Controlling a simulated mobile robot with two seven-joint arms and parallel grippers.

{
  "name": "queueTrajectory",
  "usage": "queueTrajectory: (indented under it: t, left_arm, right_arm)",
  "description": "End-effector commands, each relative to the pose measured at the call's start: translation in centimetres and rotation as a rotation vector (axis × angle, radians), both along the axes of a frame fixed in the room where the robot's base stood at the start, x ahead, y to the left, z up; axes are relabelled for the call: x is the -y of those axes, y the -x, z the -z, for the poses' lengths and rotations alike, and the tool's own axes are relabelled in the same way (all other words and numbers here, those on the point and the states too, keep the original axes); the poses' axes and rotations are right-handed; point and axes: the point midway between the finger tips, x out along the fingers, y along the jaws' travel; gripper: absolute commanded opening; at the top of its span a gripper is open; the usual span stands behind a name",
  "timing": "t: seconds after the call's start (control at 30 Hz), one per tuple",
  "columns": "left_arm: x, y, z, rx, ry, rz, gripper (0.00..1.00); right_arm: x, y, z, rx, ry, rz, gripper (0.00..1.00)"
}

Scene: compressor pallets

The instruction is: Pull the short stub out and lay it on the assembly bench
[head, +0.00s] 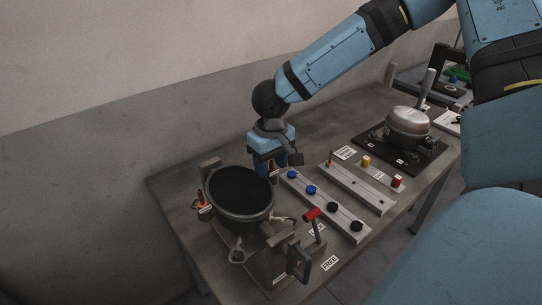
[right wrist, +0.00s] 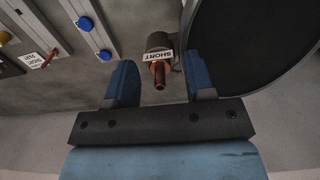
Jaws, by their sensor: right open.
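The short stub (right wrist: 160,74) is a copper tube on the side of the black pot-like shell (head: 240,192), beside a label reading SHORT in the right wrist view. The shell also shows there (right wrist: 245,45). My right gripper (head: 277,167) is open at the shell's far side. In the right wrist view its blue fingers (right wrist: 160,80) stand on either side of the stub, with a visible gap to each. In the head view the gripper hides most of the stub. The grey assembly bench (head: 178,190) carries the shell. My left gripper is not in view.
A red-handled clamp (head: 312,214) stands in front. A silver dome (head: 408,122) sits at the bench's right. The back of the bench has bare room.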

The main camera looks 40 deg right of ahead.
Motion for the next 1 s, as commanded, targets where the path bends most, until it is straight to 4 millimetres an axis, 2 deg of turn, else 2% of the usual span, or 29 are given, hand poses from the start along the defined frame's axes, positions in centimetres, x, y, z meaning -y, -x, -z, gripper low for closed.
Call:
queueTrajectory:
  t: [0.33, 0.37, 0.57, 1.0]
  left_arm:
    - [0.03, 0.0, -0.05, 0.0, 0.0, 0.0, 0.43]
    - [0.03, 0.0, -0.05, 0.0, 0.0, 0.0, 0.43]
    - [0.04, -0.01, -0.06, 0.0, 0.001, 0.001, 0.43]
    - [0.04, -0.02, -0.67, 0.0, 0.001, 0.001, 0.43]
  right_arm:
    - [0.0, 0.0, 0.0, 0.0, 0.0, 0.0, 0.49]
    - [0.0, 0.0, 0.0, 0.0, 0.0, 0.0, 0.47]
    - [0.0, 0.0, 0.0, 0.0, 0.0, 0.0, 0.01]
    - [0.0, -0.01, -0.74, 0.0, 0.0, 0.0, 0.0]
